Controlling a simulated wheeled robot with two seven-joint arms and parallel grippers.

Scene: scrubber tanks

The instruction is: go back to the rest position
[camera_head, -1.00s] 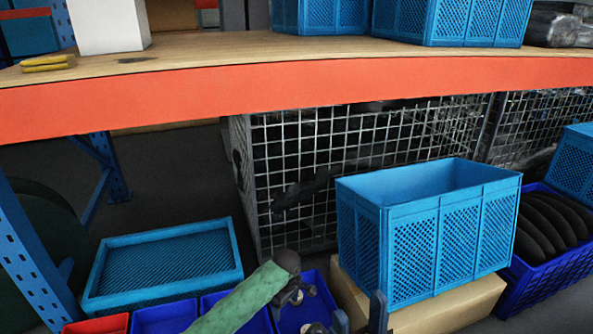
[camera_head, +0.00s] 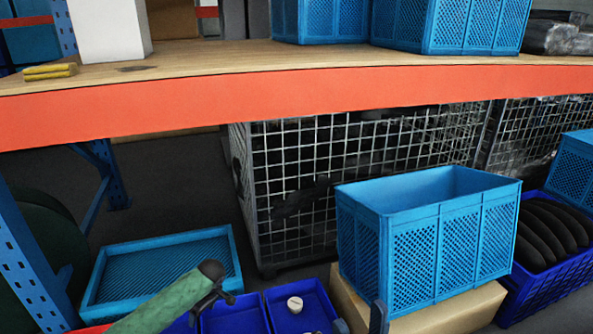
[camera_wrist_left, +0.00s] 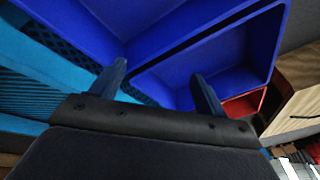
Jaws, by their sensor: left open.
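My left arm, in a green sleeve, comes in from the lower left in the head view. Its dark left gripper (camera_head: 214,303) is over the dark blue bins, near the right corner of the light blue tray. In the left wrist view the left gripper (camera_wrist_left: 158,84) has its two fingers well apart, with nothing between them. Blue bins lie beyond the fingertips. At the bottom edge of the head view, two blue-grey fingertips of my right gripper (camera_head: 360,320) show apart, with nothing visible held; the rest is out of frame.
A light blue tray (camera_head: 165,270) lies at lower left. A dark blue bin (camera_head: 318,318) holds a white cap (camera_head: 294,304). A tall blue crate (camera_head: 440,240) stands on a cardboard box (camera_head: 450,312). The orange shelf beam (camera_head: 300,93) crosses above, before a wire cage (camera_head: 290,200).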

